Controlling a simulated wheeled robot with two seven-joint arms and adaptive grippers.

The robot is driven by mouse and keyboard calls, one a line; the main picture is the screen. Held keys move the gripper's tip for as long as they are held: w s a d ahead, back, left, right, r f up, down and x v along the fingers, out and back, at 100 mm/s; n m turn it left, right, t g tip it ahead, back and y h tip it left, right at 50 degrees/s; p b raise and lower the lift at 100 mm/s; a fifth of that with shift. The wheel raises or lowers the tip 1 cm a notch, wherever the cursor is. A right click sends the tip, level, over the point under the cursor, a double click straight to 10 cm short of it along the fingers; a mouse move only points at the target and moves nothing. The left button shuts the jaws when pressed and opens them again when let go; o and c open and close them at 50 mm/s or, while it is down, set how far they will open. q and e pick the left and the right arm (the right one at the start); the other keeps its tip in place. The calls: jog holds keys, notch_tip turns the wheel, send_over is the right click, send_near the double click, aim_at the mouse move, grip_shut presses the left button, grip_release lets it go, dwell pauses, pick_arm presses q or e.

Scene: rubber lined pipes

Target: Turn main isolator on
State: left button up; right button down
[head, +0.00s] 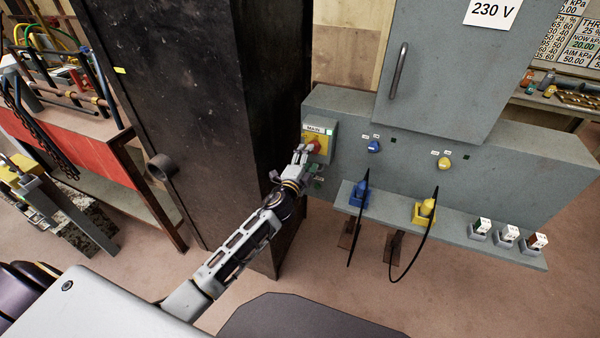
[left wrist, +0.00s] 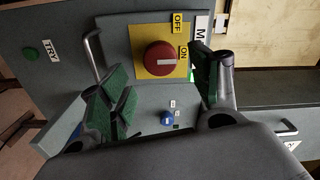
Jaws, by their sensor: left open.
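The main isolator (head: 331,128) is a grey box on the left end of the grey panel, under a "MAIN" label. Its round red knob (left wrist: 160,58) sits on a yellow plate (left wrist: 184,70) with "OFF" and "ON" labels. The knob's white bar lies level in the left wrist view, its right end near "ON". My left gripper (head: 303,152) is open in front of the knob, partly covering it in the head view. In the left wrist view the green-padded fingers (left wrist: 163,88) stand apart, nearer the camera than the knob. Contact cannot be told. My right gripper is out of view.
A green "TRY" button (left wrist: 30,54) is below the isolator. Blue (head: 374,146) and yellow (head: 443,163) knobs are on the panel, with blue (head: 358,194) and yellow (head: 424,211) plugs on its ledge. A tall dark cabinet (head: 200,110) stands close left of the arm.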

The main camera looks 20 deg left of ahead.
pick_arm(q)
jog(key=s, duration=0.7)
dwell(0.3)
jog(key=shift+a, duration=0.1)
dwell(0.6)
